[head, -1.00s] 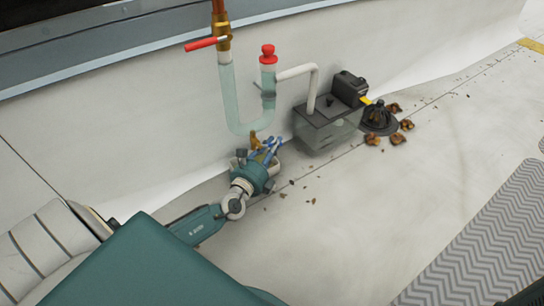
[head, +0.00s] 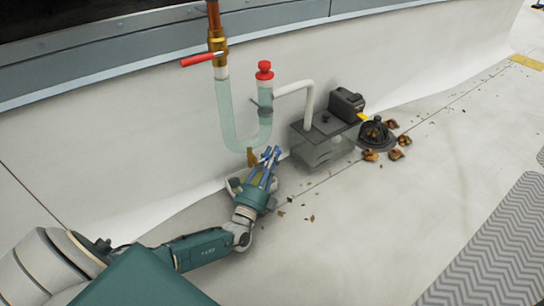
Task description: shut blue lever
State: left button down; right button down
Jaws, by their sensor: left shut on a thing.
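The blue lever (head: 268,156) shows at the tip of my left gripper (head: 265,168), below the clear U-shaped tube (head: 243,145). A small brass valve piece (head: 252,157) shows just left of the lever, under the tube's bend. My left gripper is shut on the blue lever, and its fingers partly hide it. The exact angle of the lever is hard to tell. My right gripper is not in view.
A red lever (head: 198,60) sits on the copper pipe above. A red cap (head: 264,70) tops the tube's right arm. A grey box (head: 322,140) stands right, with a black dome strainer (head: 375,134) and brown leaves (head: 397,154) beyond. Open roof floor lies at right.

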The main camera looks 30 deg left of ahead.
pick_arm(q)
jog(key=shift+f, duration=0.1)
jog(key=c, duration=1.9)
grip_release()
